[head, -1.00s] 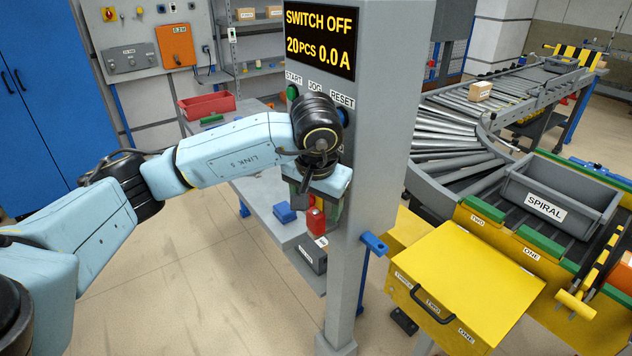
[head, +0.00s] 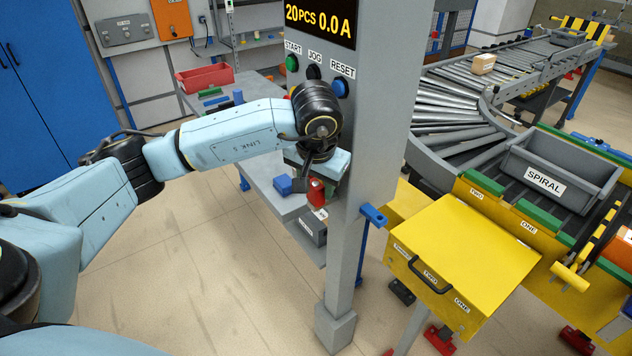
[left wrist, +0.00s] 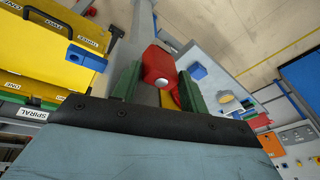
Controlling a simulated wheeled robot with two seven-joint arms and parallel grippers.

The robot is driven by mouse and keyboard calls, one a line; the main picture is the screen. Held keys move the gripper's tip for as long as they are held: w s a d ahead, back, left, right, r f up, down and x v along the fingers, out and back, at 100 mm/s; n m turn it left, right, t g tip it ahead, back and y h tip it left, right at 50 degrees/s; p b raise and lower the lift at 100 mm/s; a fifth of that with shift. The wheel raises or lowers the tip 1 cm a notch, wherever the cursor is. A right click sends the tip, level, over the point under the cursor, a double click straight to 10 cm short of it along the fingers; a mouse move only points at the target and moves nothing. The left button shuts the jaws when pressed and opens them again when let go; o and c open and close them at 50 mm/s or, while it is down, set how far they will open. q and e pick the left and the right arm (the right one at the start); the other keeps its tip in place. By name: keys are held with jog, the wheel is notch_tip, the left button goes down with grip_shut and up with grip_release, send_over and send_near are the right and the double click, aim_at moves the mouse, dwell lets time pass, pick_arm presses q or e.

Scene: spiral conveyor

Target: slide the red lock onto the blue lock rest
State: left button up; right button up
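The red lock (head: 316,191) stands by the grey table's edge, left of the grey column, partly hidden by my left gripper (head: 311,178). In the left wrist view the red lock (left wrist: 158,68) lies between the green fingers of the left gripper (left wrist: 160,85). The fingers look open, one on each side with narrow gaps; I see no clear grip. The blue lock rest looks to be the blue bracket (head: 372,214) on the column's right side; it is empty. It also shows in the left wrist view (left wrist: 84,57). My right gripper is not in view.
A blue block (head: 283,184) lies on the table beside the lock. The grey column (head: 350,250) stands between the lock and the bracket. A yellow box (head: 465,255) with a handle is close right of the bracket. Open floor lies in front.

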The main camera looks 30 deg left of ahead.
pick_arm(q)
jog(key=o, duration=0.5)
jog(key=shift+c, duration=0.2)
jog(key=v, duration=1.3)
jog(key=shift+r+b, duration=0.2)
jog(key=shift+b, duration=0.1)
jog(key=shift+s, duration=0.15)
